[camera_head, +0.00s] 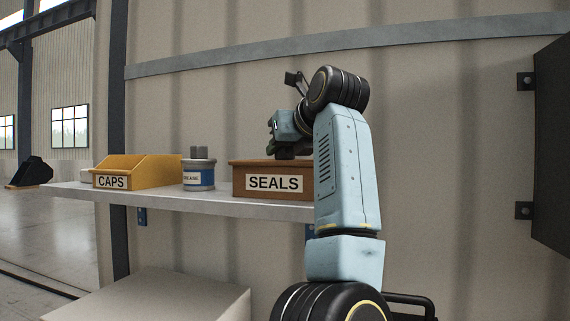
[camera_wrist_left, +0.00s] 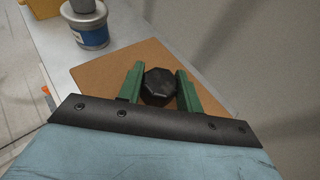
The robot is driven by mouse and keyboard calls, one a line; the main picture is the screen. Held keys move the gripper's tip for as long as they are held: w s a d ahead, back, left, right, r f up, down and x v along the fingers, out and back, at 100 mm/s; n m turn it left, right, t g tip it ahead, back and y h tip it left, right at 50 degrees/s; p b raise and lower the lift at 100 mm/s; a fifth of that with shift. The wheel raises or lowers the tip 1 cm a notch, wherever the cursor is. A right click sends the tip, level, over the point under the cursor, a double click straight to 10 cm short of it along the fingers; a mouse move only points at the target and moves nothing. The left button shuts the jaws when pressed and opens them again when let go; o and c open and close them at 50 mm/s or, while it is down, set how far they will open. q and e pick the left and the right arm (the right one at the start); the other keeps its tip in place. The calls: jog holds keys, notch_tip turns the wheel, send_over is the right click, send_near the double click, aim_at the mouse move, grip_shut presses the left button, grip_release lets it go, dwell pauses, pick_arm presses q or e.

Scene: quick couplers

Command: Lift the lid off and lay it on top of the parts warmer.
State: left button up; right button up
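A brown box labelled SEALS (camera_head: 273,182) stands on the shelf, with its flat lid (camera_wrist_left: 100,72) on top, seen from above in the left wrist view. A black faceted knob (camera_wrist_left: 159,86) stands up from the lid. My left gripper (camera_wrist_left: 160,84) is over the lid, its two green fingers on either side of the knob. They are very close to it, and I cannot tell whether they press on it. In the head view my arm and wrist partly cover the gripper (camera_head: 285,140) and the box's right end. My right gripper is not in view. Nothing is clearly identifiable as the parts warmer.
A yellow CAPS bin (camera_head: 140,171) and a blue-and-grey grease tin (camera_head: 198,174) stand left of the box on the grey shelf (camera_head: 215,203). A pale flat-topped block (camera_head: 165,295) is below the shelf. A dark panel (camera_head: 552,150) is on the right wall.

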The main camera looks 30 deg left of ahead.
pick_arm(q)
jog(key=shift+c, duration=1)
jog(key=shift+r, duration=0.1)
